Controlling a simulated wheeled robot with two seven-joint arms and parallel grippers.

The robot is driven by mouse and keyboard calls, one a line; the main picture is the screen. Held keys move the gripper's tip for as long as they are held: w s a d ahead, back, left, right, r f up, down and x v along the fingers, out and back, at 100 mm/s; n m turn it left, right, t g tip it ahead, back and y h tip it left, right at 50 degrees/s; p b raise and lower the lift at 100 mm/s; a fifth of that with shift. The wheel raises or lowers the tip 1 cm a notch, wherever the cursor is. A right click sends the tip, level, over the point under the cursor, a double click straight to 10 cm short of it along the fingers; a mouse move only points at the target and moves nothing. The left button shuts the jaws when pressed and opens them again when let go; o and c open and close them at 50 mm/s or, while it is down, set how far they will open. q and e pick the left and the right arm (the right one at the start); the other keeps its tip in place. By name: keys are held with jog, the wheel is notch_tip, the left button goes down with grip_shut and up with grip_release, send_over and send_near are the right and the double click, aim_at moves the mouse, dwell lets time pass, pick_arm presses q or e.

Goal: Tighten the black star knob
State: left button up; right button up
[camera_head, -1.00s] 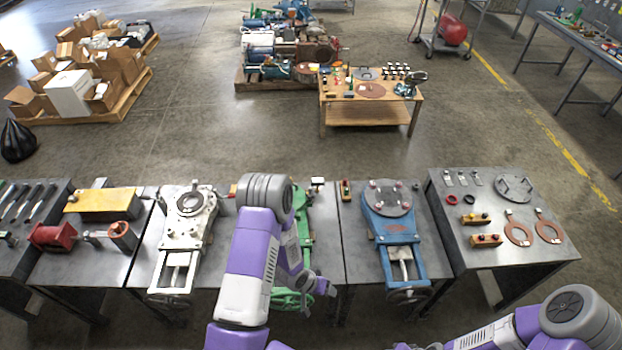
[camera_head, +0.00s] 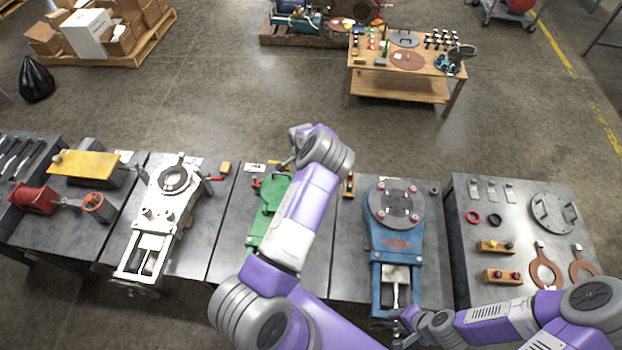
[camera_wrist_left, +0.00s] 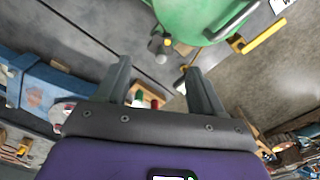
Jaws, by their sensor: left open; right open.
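I cannot surely pick out a black star knob. A small dark, knob-like part (camera_wrist_left: 160,45) shows in the left wrist view at the edge of the green valve (camera_wrist_left: 195,18), beyond my fingertips. In the head view the green valve (camera_head: 268,205) is partly covered by my left arm. My left gripper (camera_wrist_left: 162,75) is open and empty, apart from the valve; in the head view its fingers are largely hidden by the wrist. My right gripper (camera_head: 402,325) is open at the lower end of the blue valve (camera_head: 390,240), low beside its handwheel.
A white valve (camera_head: 165,205) stands left of the green one. A yellow handle (camera_wrist_left: 264,35) shows near the green valve in the wrist view. The right bench (camera_head: 465,250) holds rings, plates and small blocks. A wooden table (camera_head: 400,82) stands behind, across open floor.

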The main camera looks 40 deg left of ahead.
pick_arm(q)
jog(key=shift+a+f, duration=0.1)
jog(key=shift+f, duration=0.35)
pick_arm(e)
jog(key=shift+f, duration=0.1)
pick_arm(q)
notch_tip(320, 180, down, 6)
jog(key=shift+f, duration=0.2)
pick_arm(e)
jog(key=shift+f, duration=0.15)
pick_arm(q)
jog(key=c, duration=1.1)
jog(key=shift+o, duration=0.2)
jog(key=shift+m+b, duration=0.3)
jog(key=shift+b, duration=0.05)
pick_arm(e)
jog(key=shift+f, duration=0.15)
